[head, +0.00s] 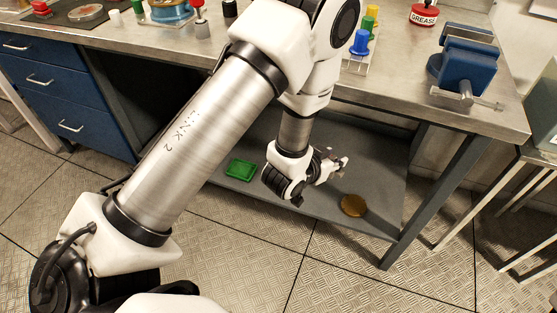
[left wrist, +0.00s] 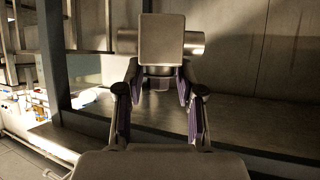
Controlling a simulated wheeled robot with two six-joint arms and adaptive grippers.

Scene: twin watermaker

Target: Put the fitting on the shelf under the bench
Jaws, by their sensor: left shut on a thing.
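The fitting (left wrist: 190,43) is a grey metal piece with a blocky front face and a round tube end sticking out on each side. My left gripper (left wrist: 160,100) is shut on its lower part, between the two fingers. In the head view my left gripper (head: 327,167) is under the bench's front edge, over the shelf (head: 378,165); the fitting looks small and partly hidden there. The shelf is a flat grey board low under the bench (head: 400,108). I cannot tell the exact gap between fitting and shelf. My right gripper is not in view.
A green tray (head: 241,169) lies on the shelf left of my gripper. A brown round disc (head: 353,205) lies near the shelf's front right. A bench leg (head: 437,200) stands at the right. A blue vise (head: 467,66) and coloured items are on the benchtop.

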